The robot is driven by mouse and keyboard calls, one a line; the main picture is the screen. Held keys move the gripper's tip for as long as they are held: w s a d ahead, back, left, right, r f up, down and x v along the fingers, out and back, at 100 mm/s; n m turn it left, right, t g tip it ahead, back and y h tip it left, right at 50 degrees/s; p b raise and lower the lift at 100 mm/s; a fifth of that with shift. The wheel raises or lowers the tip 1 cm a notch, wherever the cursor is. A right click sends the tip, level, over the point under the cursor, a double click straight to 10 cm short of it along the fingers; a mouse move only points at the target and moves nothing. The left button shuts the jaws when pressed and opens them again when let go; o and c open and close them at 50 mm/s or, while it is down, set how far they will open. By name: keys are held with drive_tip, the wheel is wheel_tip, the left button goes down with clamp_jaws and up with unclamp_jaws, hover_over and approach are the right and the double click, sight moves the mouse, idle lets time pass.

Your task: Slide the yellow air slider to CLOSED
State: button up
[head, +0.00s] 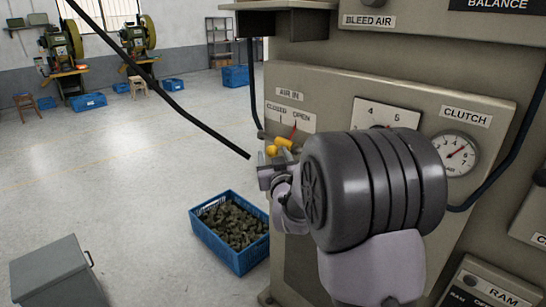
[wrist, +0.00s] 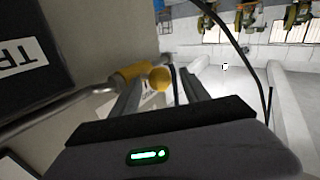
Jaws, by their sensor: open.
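The yellow air slider (head: 283,145) sits on the machine's front panel under the AIR IN label, on a metal pipe. Its scale plate (head: 290,115) reads CLOSED at left and OPEN at right, and a red pointer stands on the OPEN side. In the wrist view the yellow slider (wrist: 133,74) has a round yellow knob that appears between my finger tips. My gripper (head: 268,168) is open at the slider, also seen in the wrist view (wrist: 161,82). Whether the fingers touch the knob I cannot tell. My wrist hides part of the panel to the right.
A CLUTCH gauge (head: 455,154) and a numbered dial (head: 387,113) are on the panel to the right. A blue crate of dark parts (head: 232,262) stands on the floor beside the machine, and a grey box (head: 58,275) is at lower left. A dark cable hangs across the upper left.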

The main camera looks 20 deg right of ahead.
clamp_jaws()
idle(1.3)
